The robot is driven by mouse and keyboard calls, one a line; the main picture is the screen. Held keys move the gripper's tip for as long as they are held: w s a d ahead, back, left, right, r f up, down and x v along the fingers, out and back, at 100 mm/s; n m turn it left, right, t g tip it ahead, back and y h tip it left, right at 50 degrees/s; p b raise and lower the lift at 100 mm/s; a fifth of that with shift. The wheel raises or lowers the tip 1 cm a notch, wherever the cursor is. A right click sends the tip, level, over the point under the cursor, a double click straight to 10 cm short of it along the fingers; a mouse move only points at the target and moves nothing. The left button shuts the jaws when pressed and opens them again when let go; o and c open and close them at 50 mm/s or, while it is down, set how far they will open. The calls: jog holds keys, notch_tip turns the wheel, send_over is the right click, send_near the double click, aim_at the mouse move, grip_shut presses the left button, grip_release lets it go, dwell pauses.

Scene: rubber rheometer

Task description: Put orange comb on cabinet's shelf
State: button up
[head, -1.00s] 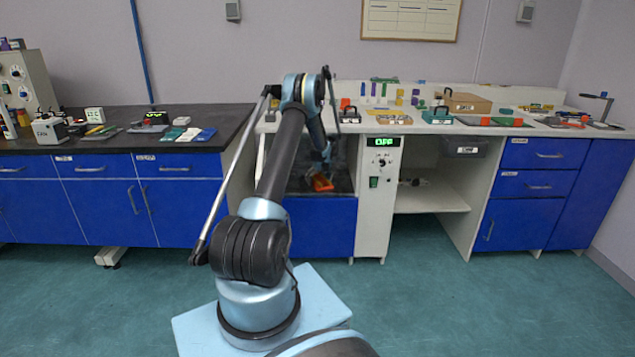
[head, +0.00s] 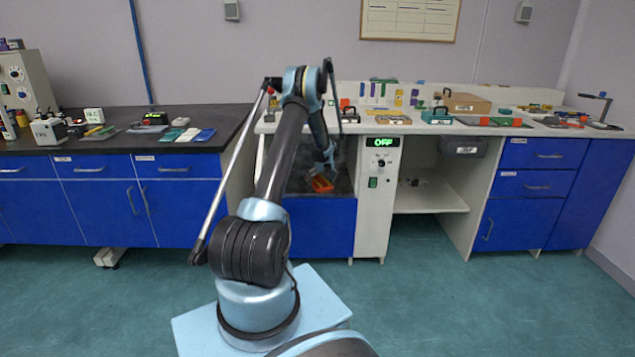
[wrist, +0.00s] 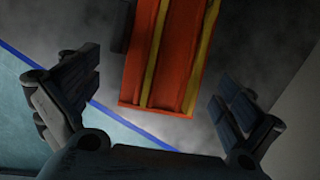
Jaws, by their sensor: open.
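The orange comb (head: 322,184) lies on the dark floor of the cabinet's open recess, behind the blue front panel. In the wrist view the comb (wrist: 168,60) is orange-red with yellow lengthwise strips, and its far end is cut off by the frame. The cabinet's shelf (wrist: 110,97) shows as a dark grey, smoky surface under it. My gripper (head: 325,163) is inside the recess, just above the comb. In the wrist view my gripper (wrist: 158,88) is open, with one finger on each side of the comb and visible gaps to both.
A white control column (head: 377,215) with a green OFF display stands right of the recess. The white countertop (head: 345,127) above holds a black box, bottles and other items. In the wrist view the shelf's blue front edge (wrist: 38,68) runs by the left finger.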

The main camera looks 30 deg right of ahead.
jog(key=s, duration=0.3)
jog(key=s+a, duration=0.1)
jog(key=s, duration=0.4)
jog(key=shift+s+a, duration=0.2)
jog(key=shift+s, duration=0.2)
jog(key=shift+s, duration=0.1)
